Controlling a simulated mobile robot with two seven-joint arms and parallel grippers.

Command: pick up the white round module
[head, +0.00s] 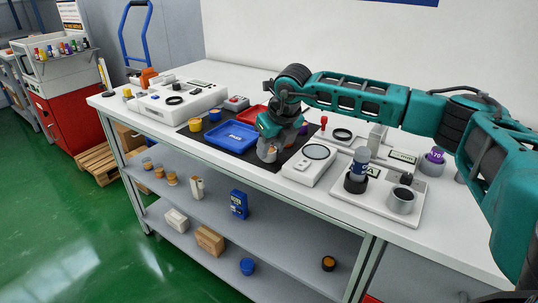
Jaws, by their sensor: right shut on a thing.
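My right gripper (268,153) reaches in from the right and points down over the black mat (258,176), just right of the blue tray (232,137). It is shut on a small pale round thing, which fits the white round module (271,156). The fingers cover most of it, and I cannot tell whether it touches the mat or hangs just above it. My left gripper is not in view.
A white device with a round dark-rimmed window (309,166) stands close right of the gripper. A red tray (252,115) lies behind. Yellow and blue round pieces (195,124) sit left of the blue tray. A white plate with cylinders (376,193) stands further right.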

